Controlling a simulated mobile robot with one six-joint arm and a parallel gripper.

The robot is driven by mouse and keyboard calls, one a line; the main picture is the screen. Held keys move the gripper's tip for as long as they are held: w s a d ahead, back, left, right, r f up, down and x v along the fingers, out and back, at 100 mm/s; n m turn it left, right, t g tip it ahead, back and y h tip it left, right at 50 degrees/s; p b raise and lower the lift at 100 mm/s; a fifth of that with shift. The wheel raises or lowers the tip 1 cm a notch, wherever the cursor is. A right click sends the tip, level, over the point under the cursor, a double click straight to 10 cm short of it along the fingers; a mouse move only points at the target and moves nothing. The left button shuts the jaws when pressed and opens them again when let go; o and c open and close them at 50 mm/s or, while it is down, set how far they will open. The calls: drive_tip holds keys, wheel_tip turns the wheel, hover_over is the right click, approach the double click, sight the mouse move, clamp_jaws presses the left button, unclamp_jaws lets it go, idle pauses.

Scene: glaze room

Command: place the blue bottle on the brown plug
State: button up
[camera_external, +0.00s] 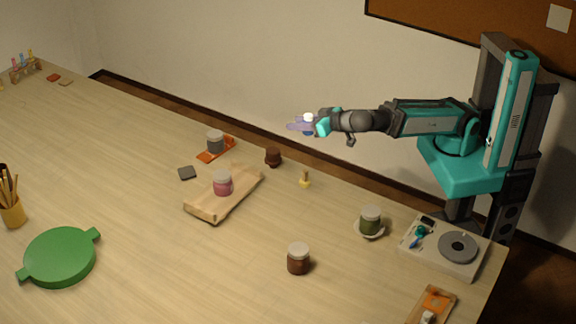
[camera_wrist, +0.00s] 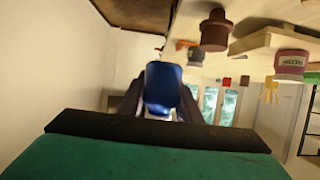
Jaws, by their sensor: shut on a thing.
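The blue bottle (camera_external: 308,131) has a white cap and is held upright in the air by my gripper (camera_external: 302,126), beyond the table's back edge in the external view. My gripper is shut on it. In the wrist view the bottle (camera_wrist: 163,86) fills the middle, between the dark fingers. The brown plug (camera_external: 273,156) stands on the table near the back edge, to the left of and below my gripper in the external view. It also shows in the wrist view (camera_wrist: 215,32), apart from the bottle. Nothing rests on the plug.
A yellow peg-like piece (camera_external: 305,180) stands right of the plug. A green jar (camera_external: 370,221) and a brown jar (camera_external: 298,261) stand further right.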

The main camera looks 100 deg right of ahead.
drive_tip(key=shift+w+p, duration=0.75)
drive_tip(key=shift+p, duration=2.2)
drive_tip(key=w+f+p, duration=0.1)
drive_tip(key=w+p, duration=0.1)
drive_tip(key=w, duration=0.8)
drive_tip(key=shift+w+a+f+p, duration=0.15)
drive_tip(key=shift+w+a+p, duration=0.1)
drive_tip(key=shift+w+p, duration=0.1)
wheel_tip(320, 180, down, 4)
drive_tip(key=shift+r+p, duration=0.25)
drive_tip(key=shift+p, duration=0.45)
drive_tip(key=shift+f, duration=0.15)
drive_tip(key=o, duration=1.1)
drive_tip(key=shift+r, duration=0.2)
